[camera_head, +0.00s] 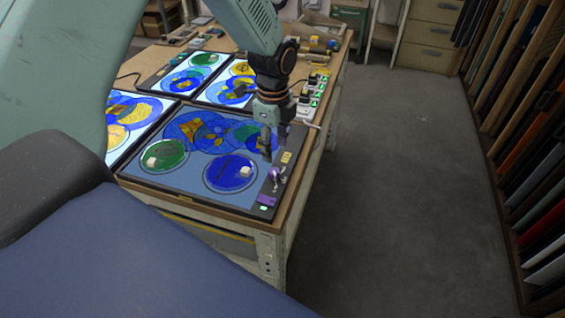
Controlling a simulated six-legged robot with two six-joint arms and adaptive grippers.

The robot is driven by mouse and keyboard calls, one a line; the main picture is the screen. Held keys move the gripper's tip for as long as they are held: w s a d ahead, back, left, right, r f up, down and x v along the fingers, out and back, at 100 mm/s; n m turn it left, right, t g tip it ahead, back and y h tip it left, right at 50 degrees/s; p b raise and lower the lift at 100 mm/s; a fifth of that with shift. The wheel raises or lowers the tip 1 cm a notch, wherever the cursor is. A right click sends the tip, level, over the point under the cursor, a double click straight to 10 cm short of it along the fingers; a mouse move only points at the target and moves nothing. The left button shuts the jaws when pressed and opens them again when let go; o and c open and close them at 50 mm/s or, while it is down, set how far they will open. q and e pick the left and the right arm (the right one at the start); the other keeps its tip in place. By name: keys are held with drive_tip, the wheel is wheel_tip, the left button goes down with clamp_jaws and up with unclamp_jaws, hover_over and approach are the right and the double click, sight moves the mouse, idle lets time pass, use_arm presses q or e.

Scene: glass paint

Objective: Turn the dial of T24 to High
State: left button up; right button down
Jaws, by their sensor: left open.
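The nearest light panel (150,182) lies at the front of the bench, with blue and yellow glass pieces and two round dishes on it. A dark control strip runs along its right edge, with a small purplish dial (275,174), a purple label (267,200) and a green-lit display (263,208). The dial's setting and any T24 marking are too small to read. My left gripper (267,154) points down over the strip, open, just above and behind the dial. I cannot tell whether its fingers touch anything. My right gripper is out of view.
More lit panels (207,58) lie behind and to the left. Small green-lit boxes (316,92) line the bench's right edge. A blue dish (229,173) and a green dish (166,156) sit close by. A rack of coloured sheets (540,215) stands at right; the floor (400,190) between is clear.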

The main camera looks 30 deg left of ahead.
sight(274, 171)
use_arm(q)
drive_tip(key=f, duration=0.4)
drive_tip(key=s+f, duration=0.1)
drive_tip(key=f, duration=0.1)
drive_tip(key=shift+f, duration=0.4)
drive_tip(key=shift+w+f, duration=0.25)
drive_tip(key=shift+f, duration=0.15)
drive_tip(key=shift+s+r, duration=0.1)
drive_tip(key=shift+c, duration=0.3)
drive_tip(key=shift+c, duration=0.9)
clamp_jaws()
